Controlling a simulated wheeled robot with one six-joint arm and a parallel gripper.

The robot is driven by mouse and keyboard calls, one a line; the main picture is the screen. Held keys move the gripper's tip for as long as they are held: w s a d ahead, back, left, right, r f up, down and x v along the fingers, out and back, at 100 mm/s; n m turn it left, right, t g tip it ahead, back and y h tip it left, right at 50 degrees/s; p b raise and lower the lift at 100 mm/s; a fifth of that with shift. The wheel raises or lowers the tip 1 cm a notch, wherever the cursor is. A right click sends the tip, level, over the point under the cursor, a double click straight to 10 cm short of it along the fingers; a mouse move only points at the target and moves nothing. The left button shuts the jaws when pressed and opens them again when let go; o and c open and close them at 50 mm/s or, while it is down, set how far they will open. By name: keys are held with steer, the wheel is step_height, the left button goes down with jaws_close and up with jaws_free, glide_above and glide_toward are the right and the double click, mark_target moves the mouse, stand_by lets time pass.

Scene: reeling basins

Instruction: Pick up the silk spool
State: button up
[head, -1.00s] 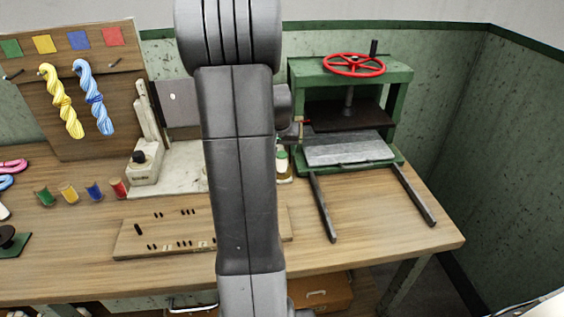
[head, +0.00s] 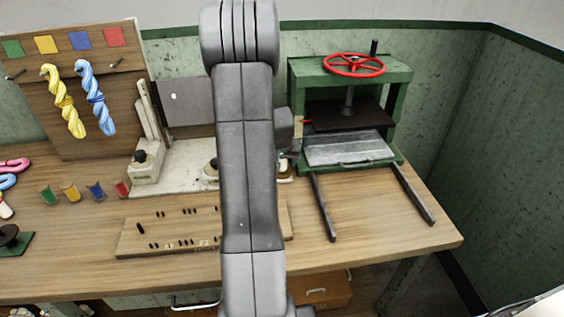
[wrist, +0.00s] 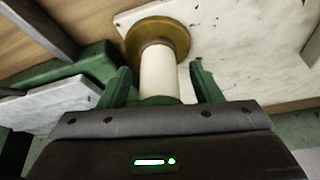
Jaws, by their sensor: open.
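The silk spool (wrist: 158,72) shows in the wrist view with a cream body, a brass-coloured flange at the far end and a green end close to my gripper. It is on a pale, marked slab. My gripper (wrist: 160,68) is open, with one green finger on each side of the spool. I see a gap at each side, and the jaws are not closed on it. In the head view my arm hides most of the gripper, and the spool is hardly visible beside it.
A green press (head: 350,70) with a red wheel stands right of the slab, with two dark rails in front. Small coloured spools (head: 95,190) stand to the left.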

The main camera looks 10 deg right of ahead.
steer(key=shift+r, duration=0.1)
steer(key=c, duration=1.1)
